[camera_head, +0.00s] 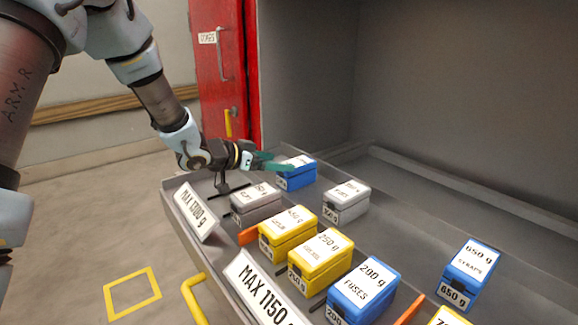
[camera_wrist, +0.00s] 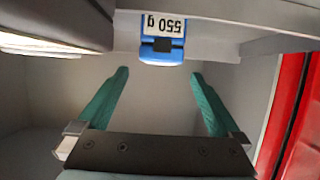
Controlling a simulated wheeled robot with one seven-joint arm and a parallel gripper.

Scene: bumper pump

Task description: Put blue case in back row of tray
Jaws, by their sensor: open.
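My gripper (camera_head: 275,163) is open and empty, with green fingers reaching toward a blue case (camera_head: 297,180) at the far end of the grey tray (camera_head: 415,222). In the wrist view this blue case (camera_wrist: 162,48) reads "550 g" upside down. It lies just beyond the spread fingertips (camera_wrist: 160,73), roughly centred, and is not between them. In the head view a finger overlaps the case; contact cannot be told. Two more blue cases stand in the tray: "200 g fuses" (camera_head: 363,291) at the front and "650 g straps" (camera_head: 470,262) at the right, farther back.
Two grey cases (camera_head: 256,203) (camera_head: 346,202) and two yellow cases (camera_head: 288,233) (camera_head: 321,263) stand nearby; another yellow one (camera_head: 448,317) is cut off. Signs (camera_head: 194,210) (camera_head: 262,290) line the front edge. A red door (camera_head: 224,75) stands behind. The tray's back strip is partly bare.

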